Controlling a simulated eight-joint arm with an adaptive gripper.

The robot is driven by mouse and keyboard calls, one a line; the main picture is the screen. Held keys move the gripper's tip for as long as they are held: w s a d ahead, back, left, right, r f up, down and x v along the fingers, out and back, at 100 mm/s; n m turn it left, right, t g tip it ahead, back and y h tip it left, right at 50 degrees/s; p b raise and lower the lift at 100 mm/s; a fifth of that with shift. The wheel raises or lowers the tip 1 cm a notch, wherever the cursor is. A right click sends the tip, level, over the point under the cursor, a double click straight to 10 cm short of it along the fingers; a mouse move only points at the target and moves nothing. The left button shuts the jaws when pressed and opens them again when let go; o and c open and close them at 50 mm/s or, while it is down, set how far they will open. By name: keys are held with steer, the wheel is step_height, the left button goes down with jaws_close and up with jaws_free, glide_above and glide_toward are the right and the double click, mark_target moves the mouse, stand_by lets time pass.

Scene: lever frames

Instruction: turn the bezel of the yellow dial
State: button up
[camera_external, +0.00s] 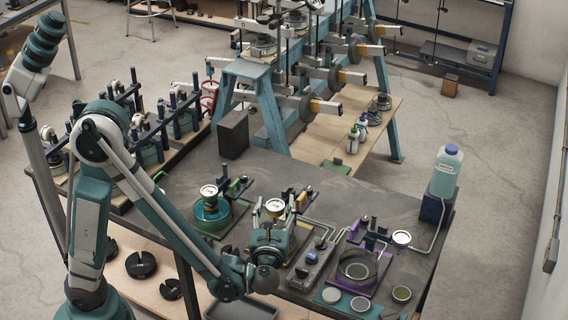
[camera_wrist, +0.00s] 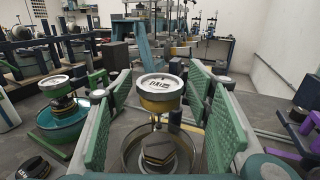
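The yellow dial (camera_wrist: 159,92) has a white face and a yellow-brown bezel. In the wrist view it stands upright on a thin stem above a round metal bowl (camera_wrist: 133,158). It also shows in the outside view (camera_external: 275,206). My gripper (camera_wrist: 161,84) is open, with a green pad on either side of the dial and a visible gap on both sides. I cannot tell how deep the dial sits between the pads. In the outside view my gripper (camera_external: 273,240) is low over the bench, just in front of the dial, and hides part of its stand.
A dial (camera_external: 209,191) over a teal bowl stands to the left. A purple-based unit with a dial (camera_external: 401,238) stands to the right. Metal tubes and a small control box (camera_external: 309,262) lie between. A bottle (camera_external: 446,170) stands at the bench's right end.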

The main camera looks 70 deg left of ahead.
mark_target(274, 213)
steer(key=shift+d, duration=0.15)
steer(key=v, duration=1.1)
steer(key=shift+s+d, duration=0.15)
steer(key=shift+d, duration=0.15)
stand_by(0.5)
steer(key=p+x, duration=0.2)
steer(key=x, duration=0.1)
steer(key=shift+a+p, duration=0.3)
steer(key=shift+p, duration=0.1)
steer(key=shift+f, duration=0.1)
steer(key=shift+a, duration=0.2)
steer(key=shift+b+x, duration=0.6)
steer(key=shift+x, duration=3.1)
